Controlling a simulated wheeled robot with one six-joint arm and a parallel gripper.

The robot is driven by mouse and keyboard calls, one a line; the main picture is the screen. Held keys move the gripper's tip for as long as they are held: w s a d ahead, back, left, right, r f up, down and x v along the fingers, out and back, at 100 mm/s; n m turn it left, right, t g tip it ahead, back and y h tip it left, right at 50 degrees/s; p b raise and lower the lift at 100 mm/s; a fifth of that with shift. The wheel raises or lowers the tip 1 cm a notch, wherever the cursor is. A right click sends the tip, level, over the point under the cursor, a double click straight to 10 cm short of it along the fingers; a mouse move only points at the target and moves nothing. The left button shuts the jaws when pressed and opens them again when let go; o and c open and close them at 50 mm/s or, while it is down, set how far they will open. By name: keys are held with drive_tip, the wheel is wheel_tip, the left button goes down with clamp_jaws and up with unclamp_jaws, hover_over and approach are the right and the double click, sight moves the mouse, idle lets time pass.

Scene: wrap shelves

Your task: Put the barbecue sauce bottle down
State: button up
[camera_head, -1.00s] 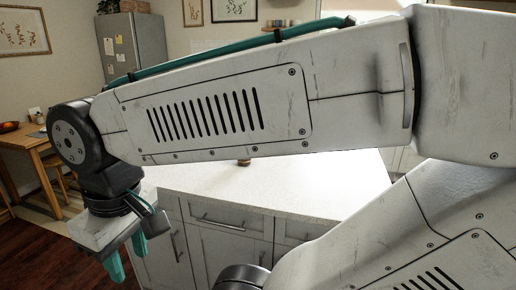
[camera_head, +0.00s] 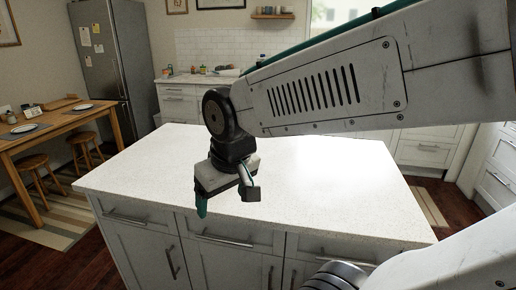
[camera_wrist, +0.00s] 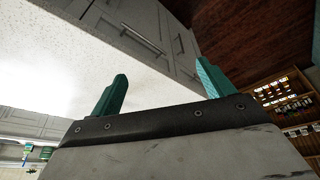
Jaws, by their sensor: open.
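I cannot make out the barbecue sauce bottle for certain in any current view. My gripper (camera_head: 226,199) points down at the near edge of the white kitchen island (camera_head: 325,185) in the head view. In the wrist view, the two teal fingers of my gripper (camera_wrist: 161,82) stand wide apart with nothing between them. The white island top (camera_wrist: 60,60) fills the left of that view. My arm hides part of the island and the room behind it.
Several small items (camera_head: 203,70) stand on the back counter. A wooden table (camera_head: 50,133) with stools is at left, beside a grey fridge (camera_head: 105,65). The visible island top is clear. In the wrist view, shelves with several bottles (camera_wrist: 285,100) stand at right.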

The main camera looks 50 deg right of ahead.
drive_tip(key=w+d+f+m+t+h, duration=0.1)
drive_tip(key=w+d+t, duration=0.3)
drive_tip(key=w+d, duration=0.5)
drive_tip(key=w+d+f+m+t+h, duration=0.1)
drive_tip(key=w+d+f+t+h, duration=0.2)
drive_tip(key=w+d, duration=0.6)
drive_tip(key=w+d+f+m+t+h, duration=0.2)
drive_tip(key=w+d+t, duration=0.3)
drive_tip(key=w+d, duration=0.5)
drive_tip(key=d+h, duration=0.1)
drive_tip(key=d, duration=0.2)
drive_tip(key=shift+d+f, duration=0.2)
drive_tip(key=shift+f, duration=0.05)
drive_tip(key=shift+s, duration=0.1)
drive_tip(key=c, duration=1.5)
